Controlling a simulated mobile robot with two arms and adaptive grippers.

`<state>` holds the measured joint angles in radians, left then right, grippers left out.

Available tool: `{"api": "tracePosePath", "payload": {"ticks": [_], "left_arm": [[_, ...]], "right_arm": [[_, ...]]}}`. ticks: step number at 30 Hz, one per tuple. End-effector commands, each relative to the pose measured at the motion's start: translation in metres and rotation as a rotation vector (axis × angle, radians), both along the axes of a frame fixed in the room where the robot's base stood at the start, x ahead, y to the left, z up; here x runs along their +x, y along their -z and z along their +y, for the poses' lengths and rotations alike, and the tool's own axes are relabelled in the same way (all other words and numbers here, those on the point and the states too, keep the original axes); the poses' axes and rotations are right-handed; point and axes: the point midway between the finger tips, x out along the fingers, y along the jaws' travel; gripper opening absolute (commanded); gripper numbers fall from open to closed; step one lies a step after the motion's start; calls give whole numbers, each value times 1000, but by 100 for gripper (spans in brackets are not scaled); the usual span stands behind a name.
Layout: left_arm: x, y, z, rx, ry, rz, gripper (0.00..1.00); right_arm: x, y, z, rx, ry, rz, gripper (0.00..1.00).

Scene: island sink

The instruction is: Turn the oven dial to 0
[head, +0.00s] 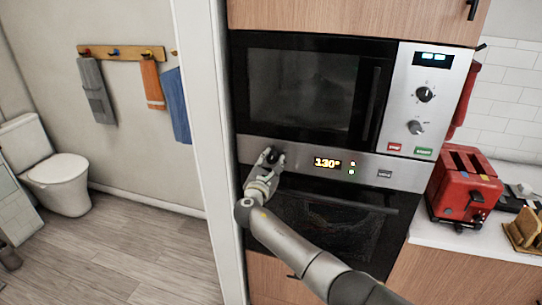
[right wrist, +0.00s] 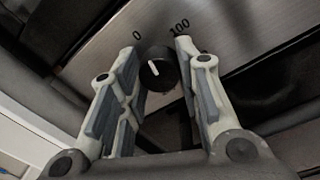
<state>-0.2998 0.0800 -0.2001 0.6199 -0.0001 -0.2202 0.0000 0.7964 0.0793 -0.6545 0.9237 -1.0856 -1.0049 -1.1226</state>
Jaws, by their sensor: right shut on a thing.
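The oven dial (right wrist: 158,72) is a round black knob with a white mark on the oven's metal panel. In the right wrist view the labels "0" and "100" show above it, and its mark points up and slightly left, toward the "0" side. My right gripper (right wrist: 158,50) is shut on the dial, one finger on each side. In the head view my right gripper (head: 270,158) is at the left of the oven panel and partly hides the dial. The oven display (head: 328,163) reads 130°. My left gripper is out of view.
A microwave (head: 305,85) with its own knobs sits above the oven (head: 335,215). A red toaster (head: 464,185) stands on the white counter at the right. A white wall edge runs close along the oven's left side.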

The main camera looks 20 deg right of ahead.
Motion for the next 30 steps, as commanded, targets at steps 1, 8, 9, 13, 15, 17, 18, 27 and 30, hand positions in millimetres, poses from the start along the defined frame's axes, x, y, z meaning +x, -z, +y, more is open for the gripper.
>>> {"api": "tracePosePath", "payload": {"ticks": [1, 8, 9, 13, 15, 17, 18, 27, 30], "left_arm": [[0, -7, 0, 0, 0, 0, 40], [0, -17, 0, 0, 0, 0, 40], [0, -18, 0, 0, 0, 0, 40], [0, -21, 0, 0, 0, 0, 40], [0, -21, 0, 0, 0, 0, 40], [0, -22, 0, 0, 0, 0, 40], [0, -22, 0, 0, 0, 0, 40], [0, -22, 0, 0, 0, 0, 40], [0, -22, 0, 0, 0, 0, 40]], "right_arm": [[0, -1, 0, -27, -1, 23, 8], [-1, 1, 1, -132, -1, 93, 8], [-1, 1, 1, -144, -2, 102, 8], [-1, 2, 1, -175, -2, 122, 8], [-1, 2, 1, -184, -2, 129, 8], [-1, 2, 0, -190, -2, 133, 8], [-1, 3, 0, -192, -2, 134, 8], [-1, 4, 0, -197, -1, 138, 8], [-1, 4, 0, -197, -1, 138, 33]]}}
